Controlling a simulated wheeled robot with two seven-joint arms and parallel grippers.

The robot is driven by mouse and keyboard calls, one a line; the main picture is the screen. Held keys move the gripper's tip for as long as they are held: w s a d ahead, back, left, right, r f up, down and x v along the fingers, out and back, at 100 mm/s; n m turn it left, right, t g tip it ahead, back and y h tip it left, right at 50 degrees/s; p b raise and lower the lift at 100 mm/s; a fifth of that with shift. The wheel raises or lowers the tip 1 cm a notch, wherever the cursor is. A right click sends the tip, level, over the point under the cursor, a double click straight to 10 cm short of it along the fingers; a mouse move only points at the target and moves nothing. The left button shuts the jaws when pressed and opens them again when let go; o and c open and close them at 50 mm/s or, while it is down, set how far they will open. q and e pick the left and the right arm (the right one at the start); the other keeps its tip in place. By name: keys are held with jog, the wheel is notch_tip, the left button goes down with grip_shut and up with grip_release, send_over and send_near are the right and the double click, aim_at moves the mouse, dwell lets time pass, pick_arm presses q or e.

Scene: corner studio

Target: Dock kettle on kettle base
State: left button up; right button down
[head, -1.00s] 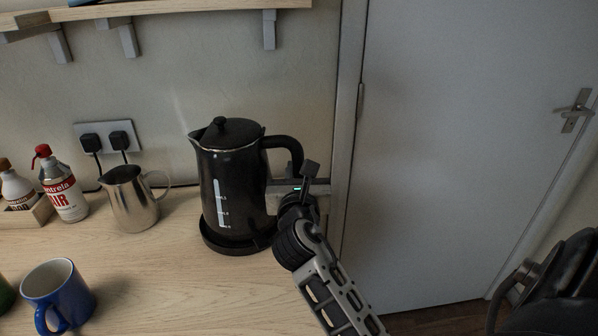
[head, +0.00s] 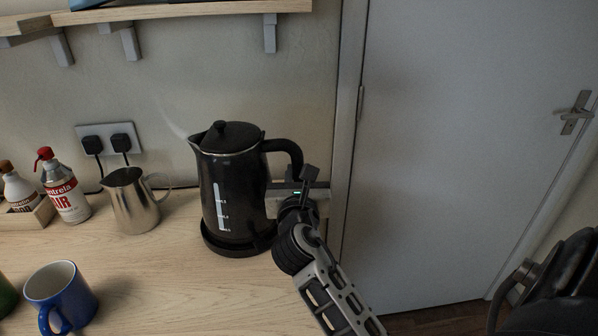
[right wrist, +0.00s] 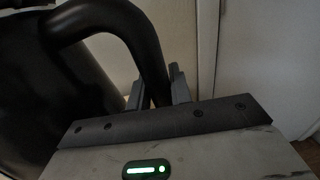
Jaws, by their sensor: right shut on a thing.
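The black kettle (head: 232,190) stands upright at the back right of the wooden counter, spout to the left and handle to the right. The round black kettle base (head: 222,246) is directly under it; whether the kettle is fully seated cannot be told. My right gripper (head: 300,181) is at the kettle's handle (head: 288,146). In the right wrist view, its two fingers (right wrist: 159,88) are shut on the lower part of the handle, and the kettle body (right wrist: 45,95) fills the left side. My left gripper is not in view.
A steel jug (head: 133,203) stands left of the kettle. A blue mug (head: 62,292), a red-capped spray can (head: 65,190) and a wooden tray (head: 38,215) are further left. A wall shelf (head: 180,12) is above. A door (head: 450,150) is at right.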

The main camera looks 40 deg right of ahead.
jog(key=shift+r+p, duration=0.3)
jog(key=shift+p, duration=0.05)
dwell(0.7)
jog(key=shift+f+b, duration=0.4)
jog(key=shift+f, duration=0.25)
dwell(0.6)
jog(key=c, duration=1.6)
grip_release()
jog(key=shift+o, duration=0.3)
jog(key=shift+f, duration=0.45)
jog(key=p+v, duration=0.1)
jog(key=v, duration=1)
jog(key=shift+s+a+r, duration=0.1)
jog(key=x, duration=0.9)
jog(key=shift+b, duration=0.3)
jog(key=shift+r, duration=0.1)
